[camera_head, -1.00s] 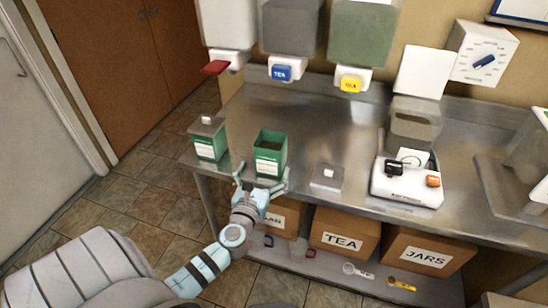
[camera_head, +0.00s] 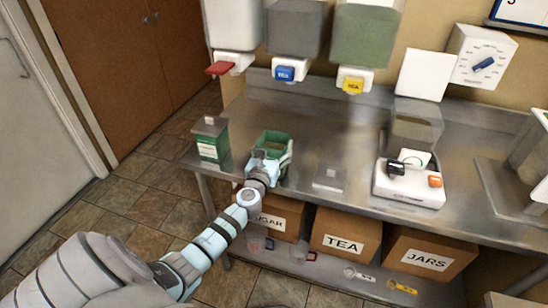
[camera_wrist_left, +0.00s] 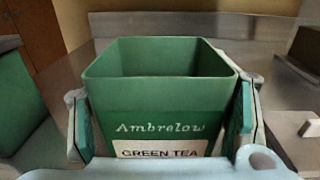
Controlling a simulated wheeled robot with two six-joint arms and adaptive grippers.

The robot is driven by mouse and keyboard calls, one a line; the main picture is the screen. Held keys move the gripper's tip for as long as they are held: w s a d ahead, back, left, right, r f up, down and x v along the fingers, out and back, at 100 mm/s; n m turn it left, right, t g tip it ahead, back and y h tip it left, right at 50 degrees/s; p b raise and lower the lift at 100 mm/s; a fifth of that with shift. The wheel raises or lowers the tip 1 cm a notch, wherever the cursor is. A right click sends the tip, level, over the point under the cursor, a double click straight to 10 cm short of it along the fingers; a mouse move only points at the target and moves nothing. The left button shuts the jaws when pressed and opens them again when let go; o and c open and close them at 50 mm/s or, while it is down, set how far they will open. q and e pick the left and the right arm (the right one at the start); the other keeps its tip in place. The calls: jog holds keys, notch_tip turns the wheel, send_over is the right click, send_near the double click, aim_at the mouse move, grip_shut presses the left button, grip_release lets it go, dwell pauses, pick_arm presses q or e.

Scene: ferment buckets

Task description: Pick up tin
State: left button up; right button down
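An open, lidless green tin (camera_head: 275,139) stands upright near the front edge of the steel counter. In the left wrist view the tin (camera_wrist_left: 160,95) fills the middle, its label reading "Ambrelow GREEN TEA". My left gripper (camera_head: 268,160) is at the tin's near side. In the wrist view the gripper (camera_wrist_left: 163,125) has one finger on each side of the tin. The fingers are spread, and I cannot tell whether the pads touch its walls. A grey square lid (camera_head: 330,178) with a white knob lies to the right. My right gripper is not in view.
A second green tin (camera_head: 210,142) with its lid on stands close on the left. A white scale (camera_head: 408,184) sits further right. Dispensers with red, blue and yellow levers (camera_head: 353,82) hang above. Boxes (camera_head: 343,235) stand on the lower shelf. Counter behind the tin is clear.

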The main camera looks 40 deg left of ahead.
pick_arm(q)
jog(key=c, duration=0.6)
jog(key=shift+c, duration=0.2)
notch_tip(320, 180, up, 20)
jog(key=p, duration=1.1)
